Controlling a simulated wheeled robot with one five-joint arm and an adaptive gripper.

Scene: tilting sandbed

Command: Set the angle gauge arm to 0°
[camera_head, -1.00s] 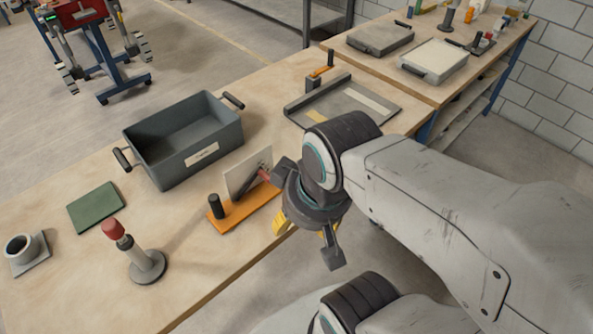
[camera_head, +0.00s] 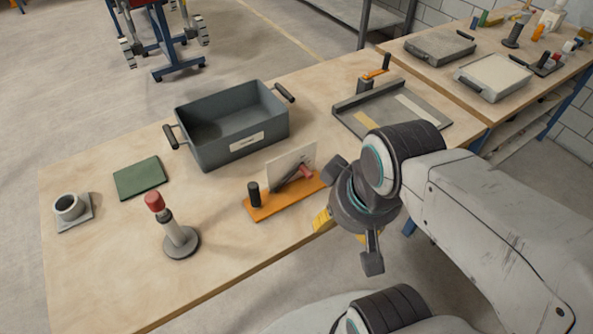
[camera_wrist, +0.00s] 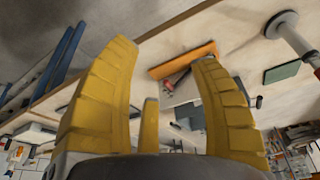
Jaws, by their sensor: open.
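The angle gauge stands near the front edge of the bench. It has an orange base (camera_head: 262,211), an upright white plate (camera_head: 283,168), a black knob (camera_head: 253,193) and a dark pivoting arm with a red end (camera_head: 305,171). The scale marks and the arm's angle are too small to read. In the wrist view the orange base (camera_wrist: 183,60) shows beyond my fingers, with the red-ended arm beside it. My gripper (camera_head: 342,229) is right of the gauge, past the bench edge, pointing down. Its yellow fingers (camera_wrist: 163,56) are spread and empty, apart from the gauge.
A grey bin (camera_head: 201,147) stands behind the gauge. A red-topped post (camera_head: 180,240), a green pad (camera_head: 139,178) and a grey cup holder (camera_head: 69,208) are to the left. A shallow grey tray (camera_head: 436,121) lies at the back right.

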